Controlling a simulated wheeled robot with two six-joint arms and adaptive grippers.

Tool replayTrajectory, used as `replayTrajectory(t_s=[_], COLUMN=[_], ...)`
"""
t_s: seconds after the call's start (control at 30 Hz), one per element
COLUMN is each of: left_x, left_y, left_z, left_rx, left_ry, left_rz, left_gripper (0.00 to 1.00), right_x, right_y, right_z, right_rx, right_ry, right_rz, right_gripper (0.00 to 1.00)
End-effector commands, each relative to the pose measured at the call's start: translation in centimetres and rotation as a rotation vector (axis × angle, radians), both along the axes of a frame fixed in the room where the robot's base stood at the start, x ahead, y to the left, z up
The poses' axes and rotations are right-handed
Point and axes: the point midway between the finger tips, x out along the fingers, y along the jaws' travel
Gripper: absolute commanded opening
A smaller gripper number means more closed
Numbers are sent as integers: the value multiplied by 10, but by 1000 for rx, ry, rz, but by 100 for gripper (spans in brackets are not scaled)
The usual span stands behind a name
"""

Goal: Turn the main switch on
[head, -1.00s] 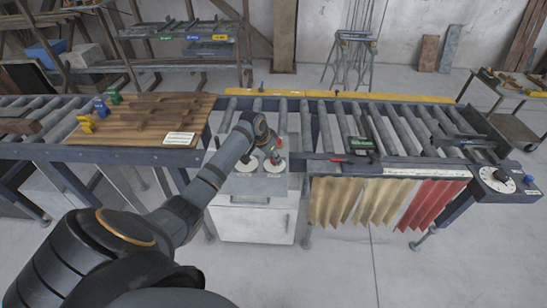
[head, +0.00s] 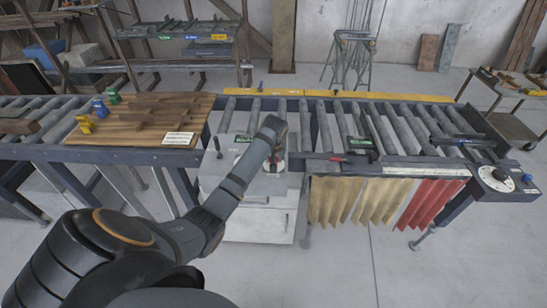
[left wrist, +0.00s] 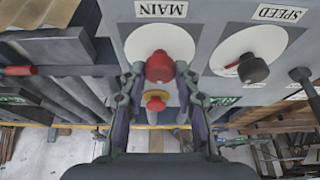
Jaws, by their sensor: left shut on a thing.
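The main switch is a red knob (left wrist: 159,67) on a white round plate (left wrist: 139,42) under an upside-down MAIN label (left wrist: 161,9). My left gripper (left wrist: 158,74) has its fingers on both sides of the red knob and is shut on it. In the head view my left gripper (head: 273,158) is over the top of the grey control cabinet (head: 257,224), and the wrist and fingers hide most of the switch there. The knob's on or off position cannot be read. My right gripper is not in view.
A black SPEED knob (left wrist: 253,69) on a white dial sits beside the main switch. A red-and-yellow button (left wrist: 155,103) sits close below the red knob. A roller conveyor (head: 400,130) and a wooden board (head: 140,125) flank the cabinet.

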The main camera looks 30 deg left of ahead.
Motion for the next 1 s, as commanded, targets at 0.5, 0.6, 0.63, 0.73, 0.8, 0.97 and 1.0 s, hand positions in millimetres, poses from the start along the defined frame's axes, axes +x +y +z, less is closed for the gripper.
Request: replayTrajectory(t_s=[0.5,0.6,0.63,0.73,0.8,0.97,1.0], left_x=[3,3,3,4,4,4,4], left_y=[-2,-3,-3,-3,-3,-3,-3], left_z=[1,0,1,0,1,0,0], left_rx=[-1,-1,0,0,-1,0,0], left_ry=[-1,1,0,0,-1,0,0], left_rz=[469,543,563,622,658,716,727], left_gripper=[0,0,0,0,0,0,0], right_x=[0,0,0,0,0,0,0], right_y=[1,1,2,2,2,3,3], right_z=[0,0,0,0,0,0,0], right_rx=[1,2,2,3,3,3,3], right_ry=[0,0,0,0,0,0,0], right_rz=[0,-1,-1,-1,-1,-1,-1], right_gripper=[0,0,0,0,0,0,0])
